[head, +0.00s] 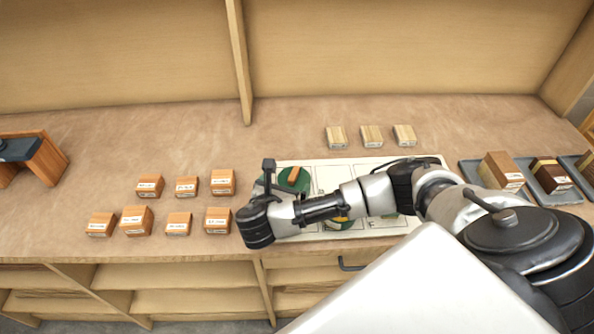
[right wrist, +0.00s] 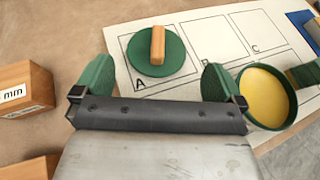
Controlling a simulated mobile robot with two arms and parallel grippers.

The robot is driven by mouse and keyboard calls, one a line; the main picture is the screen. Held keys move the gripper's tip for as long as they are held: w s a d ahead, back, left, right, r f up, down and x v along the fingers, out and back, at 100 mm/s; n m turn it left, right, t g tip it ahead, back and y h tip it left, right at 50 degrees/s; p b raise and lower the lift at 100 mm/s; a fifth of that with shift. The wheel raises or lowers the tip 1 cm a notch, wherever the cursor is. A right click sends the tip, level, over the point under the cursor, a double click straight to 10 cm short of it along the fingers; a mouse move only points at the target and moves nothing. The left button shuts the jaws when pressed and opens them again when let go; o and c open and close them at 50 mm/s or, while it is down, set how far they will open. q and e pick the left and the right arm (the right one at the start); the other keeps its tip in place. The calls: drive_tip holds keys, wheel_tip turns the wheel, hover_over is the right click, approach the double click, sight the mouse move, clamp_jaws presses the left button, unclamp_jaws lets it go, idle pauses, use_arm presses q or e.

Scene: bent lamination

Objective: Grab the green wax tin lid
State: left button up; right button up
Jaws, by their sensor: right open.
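The green wax tin lid (right wrist: 145,57), a round disc with a wooden bar handle (right wrist: 158,45) on top, lies on cell A of the white sheet in the right wrist view. In the head view the lid (head: 289,182) shows just beyond my right wrist, partly covered by it. My right gripper (right wrist: 158,80) is open and empty, its two green fingers wide apart, with the lid ahead between them in the picture. The open green tin (right wrist: 265,97) with yellow wax stands right of the fingers. My left gripper is not in view.
The white sheet (right wrist: 225,40) has marked cells. Several labelled wooden blocks (head: 137,220) stand to the left, and three pale blocks (head: 371,136) stand behind the sheet. Dark trays with blocks (head: 501,171) are at the right. My right arm covers much of the sheet.

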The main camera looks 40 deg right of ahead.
sight(294, 172)
drive_tip(key=p+x, duration=0.1)
drive_tip(key=x, duration=0.6)
drive_tip(key=shift+w+r, duration=0.1)
drive_tip(key=shift+w, duration=0.05)
drive_tip(key=shift+w+d+f, duration=0.35)
drive_tip(key=shift+d, duration=0.15)
drive_tip(key=c, duration=0.8)
drive_tip(key=shift+r, duration=0.15)
drive_tip(key=shift+c, duration=0.2)
